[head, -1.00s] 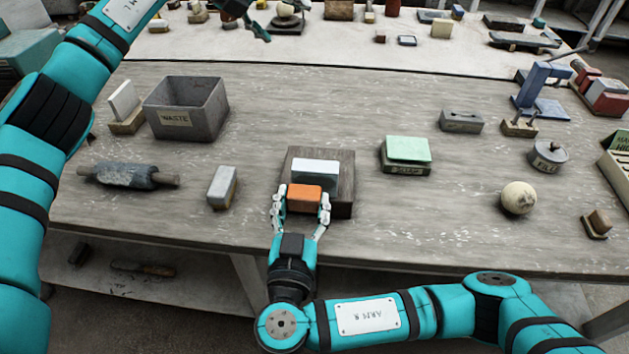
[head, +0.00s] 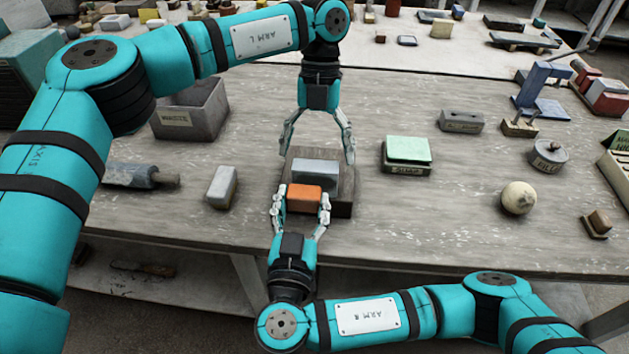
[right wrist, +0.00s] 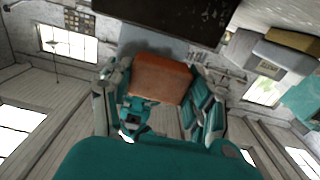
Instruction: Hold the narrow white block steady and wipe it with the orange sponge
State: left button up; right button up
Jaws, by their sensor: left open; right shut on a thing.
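A white block (head: 318,173) lies on a dark square board (head: 343,203) near the table's front. My left gripper (head: 317,157) is open above it from the far side, its fingers spread to the left and right of the block, with no visible grip. My right gripper (head: 302,200) is shut on the orange sponge (head: 304,194) at the near side of the block. The sponge hides the block's lower front; whether they touch I cannot tell. The right wrist view shows the sponge (right wrist: 160,78) between the fingers, with the pale block (right wrist: 146,40) behind it.
A green-topped soap block (head: 407,150) and plaster sphere (head: 518,198) are to the right. Bare tabletop lies between them.

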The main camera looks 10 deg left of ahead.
aim_at(316, 170)
pick_arm(q)
jog(key=shift+x, duration=2.2)
jog(key=c, duration=0.8)
